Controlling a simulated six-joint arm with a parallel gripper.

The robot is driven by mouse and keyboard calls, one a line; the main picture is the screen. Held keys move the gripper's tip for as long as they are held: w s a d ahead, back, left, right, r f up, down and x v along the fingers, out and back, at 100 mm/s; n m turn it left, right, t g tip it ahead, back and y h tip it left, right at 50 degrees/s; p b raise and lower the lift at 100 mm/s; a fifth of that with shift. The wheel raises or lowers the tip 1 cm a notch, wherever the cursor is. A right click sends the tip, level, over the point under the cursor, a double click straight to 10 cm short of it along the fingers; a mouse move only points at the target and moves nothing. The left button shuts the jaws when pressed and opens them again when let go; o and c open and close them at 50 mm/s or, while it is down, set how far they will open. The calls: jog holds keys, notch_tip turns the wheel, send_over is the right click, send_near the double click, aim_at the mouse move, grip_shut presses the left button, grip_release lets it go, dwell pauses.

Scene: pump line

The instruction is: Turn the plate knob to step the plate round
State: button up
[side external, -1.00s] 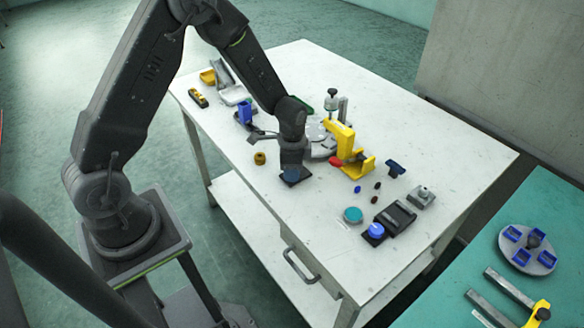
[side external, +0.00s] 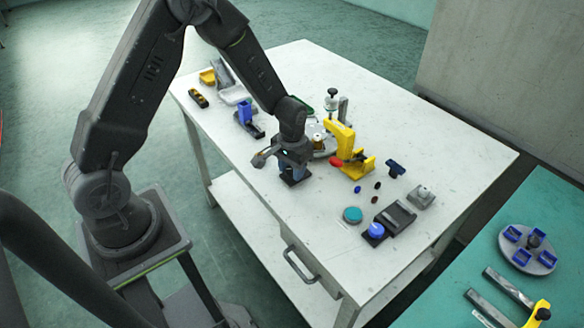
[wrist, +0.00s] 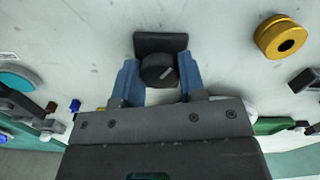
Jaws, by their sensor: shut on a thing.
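The plate knob (wrist: 157,70) is a dark round knob with a pale pointer line on a black base (wrist: 160,42). In the wrist view it sits between the blue fingers of my gripper (wrist: 159,80), which is shut on it. In the side view my gripper (side external: 293,172) points down at the black base, and the knob is hidden by the fingers. The pale round plate (side external: 327,151) lies behind my gripper, partly hidden by my wrist and the yellow bracket. A small part with a tan top (side external: 319,142) shows on it.
The yellow bracket (side external: 343,142) stands close right of my gripper. Small red, blue and dark pieces lie near it. A teal disc (side external: 352,215) and a black box with a blue button (side external: 376,230) are nearer the front. A yellow ring (wrist: 282,38) shows in the wrist view.

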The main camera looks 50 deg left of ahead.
jog(key=n, duration=0.6)
dwell(0.6)
jog(key=o, duration=0.9)
notch_tip(320, 180, up, 14)
dwell(0.4)
